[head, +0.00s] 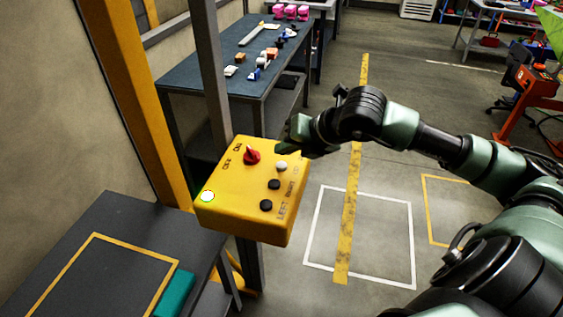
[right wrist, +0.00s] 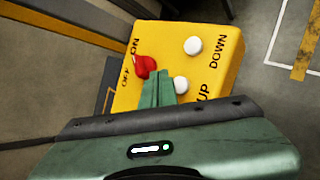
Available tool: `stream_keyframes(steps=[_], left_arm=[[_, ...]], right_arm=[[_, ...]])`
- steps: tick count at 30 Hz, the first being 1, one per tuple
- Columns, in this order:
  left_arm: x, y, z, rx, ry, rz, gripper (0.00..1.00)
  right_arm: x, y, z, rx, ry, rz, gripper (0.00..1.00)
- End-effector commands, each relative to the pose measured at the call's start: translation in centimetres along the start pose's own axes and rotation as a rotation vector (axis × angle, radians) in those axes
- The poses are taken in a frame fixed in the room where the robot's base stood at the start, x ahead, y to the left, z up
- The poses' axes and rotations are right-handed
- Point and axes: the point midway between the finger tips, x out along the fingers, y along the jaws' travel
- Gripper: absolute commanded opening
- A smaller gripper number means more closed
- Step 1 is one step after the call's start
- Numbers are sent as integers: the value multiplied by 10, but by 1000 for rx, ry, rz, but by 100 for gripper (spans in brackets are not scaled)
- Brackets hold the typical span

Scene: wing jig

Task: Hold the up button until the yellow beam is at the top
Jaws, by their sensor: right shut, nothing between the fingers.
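The yellow control box (head: 235,200) stands on a post in the head view. The up button (right wrist: 181,85) is white and sits beside the word UP in the right wrist view; a white button also shows in the head view, probably the same one. My right gripper (right wrist: 158,80) is shut and empty. Its fingertips are over the box, between the red switch (right wrist: 145,66) and the up button, partly covering that button's left side. I cannot tell whether they touch it. The white down button (right wrist: 193,46) lies above it in that view. I cannot identify the yellow beam. My left gripper is out of view.
Two black buttons (head: 274,184) sit by the words LEFT and RIGHT. A lit lamp (head: 207,196) is at the box's left corner. A yellow upright (head: 135,95) stands at the left. A dark table (head: 110,255) is at the lower left, a workbench (head: 235,70) behind.

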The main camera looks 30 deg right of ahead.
Motion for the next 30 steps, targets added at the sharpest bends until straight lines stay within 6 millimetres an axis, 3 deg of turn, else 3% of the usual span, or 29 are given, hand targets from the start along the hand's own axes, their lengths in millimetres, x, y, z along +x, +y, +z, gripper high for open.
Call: stream_keyframes(steps=[10,30], left_arm=[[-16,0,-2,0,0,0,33],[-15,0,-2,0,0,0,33]], right_arm=[[-24,18,18,-1,-1,1,0],[-22,23,12,3,16,26,0]])
